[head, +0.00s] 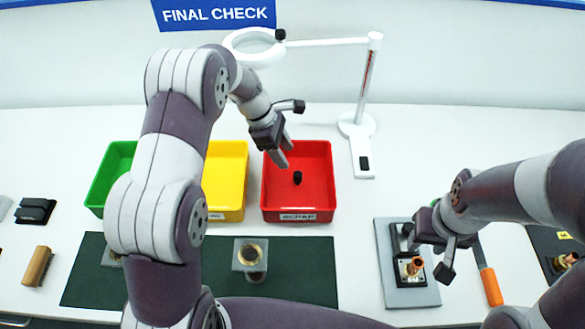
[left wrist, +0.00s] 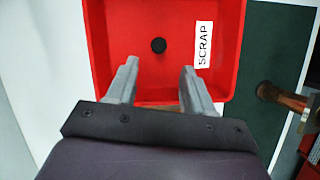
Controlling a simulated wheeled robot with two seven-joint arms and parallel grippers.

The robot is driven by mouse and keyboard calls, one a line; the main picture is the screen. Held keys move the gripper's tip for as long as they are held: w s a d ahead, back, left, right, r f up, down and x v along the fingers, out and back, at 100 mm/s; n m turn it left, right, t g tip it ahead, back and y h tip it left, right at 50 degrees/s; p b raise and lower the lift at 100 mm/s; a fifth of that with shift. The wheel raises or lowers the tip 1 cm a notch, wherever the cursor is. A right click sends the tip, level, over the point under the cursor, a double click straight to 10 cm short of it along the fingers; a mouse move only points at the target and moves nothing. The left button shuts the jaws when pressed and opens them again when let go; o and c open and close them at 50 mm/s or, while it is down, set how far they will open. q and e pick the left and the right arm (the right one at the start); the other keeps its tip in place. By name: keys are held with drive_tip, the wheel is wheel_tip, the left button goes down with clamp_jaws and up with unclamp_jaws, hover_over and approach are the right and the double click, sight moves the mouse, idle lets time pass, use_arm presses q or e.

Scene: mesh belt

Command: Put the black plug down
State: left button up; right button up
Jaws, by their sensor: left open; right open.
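The black plug (head: 297,177) lies on the floor of the red scrap bin (head: 320,155), near its middle. It also shows in the left wrist view as a small dark disc (left wrist: 158,45). My left gripper (head: 287,155) is above the bin, open, with nothing between its fingers; in the left wrist view its two fingers (left wrist: 160,78) frame the space just short of the plug, apart from it. My right gripper (head: 425,262) is at the right, low over a grey plate (head: 412,297) with a copper-coloured fitting (head: 413,266), its fingers partly hidden.
A yellow bin (head: 228,165) and a green bin (head: 112,168) stand left of the red one. A ring lamp on a white post (head: 367,85) stands behind right. A dark mat (head: 305,270) holds a brass-bored fitting (head: 249,256). An orange-handled tool (head: 490,287) lies at right.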

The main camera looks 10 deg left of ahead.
use_arm(q)
drive_tip(key=s+a+r+m+y, duration=0.2)
drive_tip(key=s+r+m, duration=0.1)
drive_tip(key=s+m, duration=0.6)
drive_tip(key=s+a+r+m+t+y, duration=0.1)
drive_tip(key=s+a+r+m+y, duration=0.1)
drive_tip(key=s+m, duration=0.7)
drive_tip(key=s+r, duration=0.1)
drive_tip(key=s, duration=0.2)
drive_tip(key=shift+y, duration=0.3)
drive_tip(key=shift+s+r, duration=0.1)
